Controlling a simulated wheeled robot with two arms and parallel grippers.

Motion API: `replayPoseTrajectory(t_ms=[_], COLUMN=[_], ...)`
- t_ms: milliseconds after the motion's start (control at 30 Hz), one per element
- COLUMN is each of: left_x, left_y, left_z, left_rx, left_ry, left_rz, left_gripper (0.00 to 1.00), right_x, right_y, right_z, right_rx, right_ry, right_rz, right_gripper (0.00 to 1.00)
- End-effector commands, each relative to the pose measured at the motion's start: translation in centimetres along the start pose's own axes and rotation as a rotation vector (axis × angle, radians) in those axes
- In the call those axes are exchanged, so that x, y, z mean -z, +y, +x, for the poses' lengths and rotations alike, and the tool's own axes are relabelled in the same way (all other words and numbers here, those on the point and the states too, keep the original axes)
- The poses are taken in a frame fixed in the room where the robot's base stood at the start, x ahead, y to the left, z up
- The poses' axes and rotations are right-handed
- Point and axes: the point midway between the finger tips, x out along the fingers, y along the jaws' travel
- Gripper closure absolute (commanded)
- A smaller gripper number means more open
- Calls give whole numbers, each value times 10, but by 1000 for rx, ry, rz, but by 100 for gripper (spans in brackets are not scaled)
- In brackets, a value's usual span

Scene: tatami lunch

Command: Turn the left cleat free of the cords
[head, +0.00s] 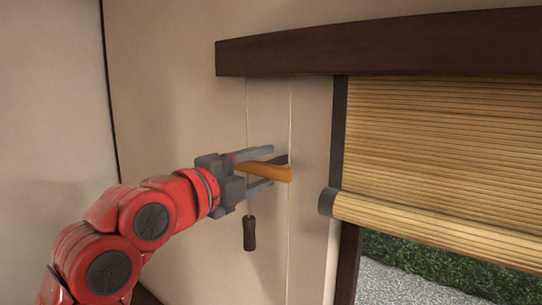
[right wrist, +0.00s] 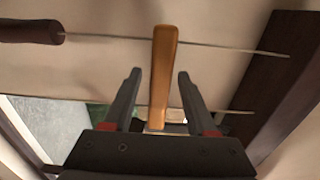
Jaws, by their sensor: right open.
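An orange wooden cleat (head: 276,173) stands out from the wall beside the blind. My right gripper (head: 270,167) is open, with one finger above the cleat and one below. In the right wrist view the cleat (right wrist: 163,70) runs between the two open fingers (right wrist: 159,75), with a visible gap on each side. Two thin pale cords hang down the wall, a left cord (head: 247,105) and a right cord (head: 290,115). A dark piece (head: 279,160) shows behind the cleat; I cannot tell what it is. My left gripper is not in view.
A dark wooden pull (head: 249,233) hangs on the left cord below my gripper. A dark beam (head: 370,42) runs above. A rolled bamboo blind (head: 440,140) covers the window at the right. The wall at the left is bare.

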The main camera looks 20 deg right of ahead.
Motion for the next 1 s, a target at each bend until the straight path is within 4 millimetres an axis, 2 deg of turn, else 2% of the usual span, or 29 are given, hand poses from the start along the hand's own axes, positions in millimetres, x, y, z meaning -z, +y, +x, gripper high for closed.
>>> replayPoseTrajectory(t_ms=[100,200,533,833,867,1000], left_x=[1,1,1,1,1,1], left_y=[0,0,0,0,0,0], left_z=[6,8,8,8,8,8], left_rx=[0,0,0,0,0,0], left_ry=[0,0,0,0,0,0], left_rz=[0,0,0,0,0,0], left_gripper=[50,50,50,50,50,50], right_x=[1,1,0,0,0,0], right_y=[-2,-1,0,0,0,0], right_z=[16,24,27,26,26,26], right_rx=[0,0,-1,-1,-1,-1], right_ry=[3,1,-1,0,0,0], right_rz=[2,2,2,2,2,2], right_gripper=[43,43,43,96,100,100])
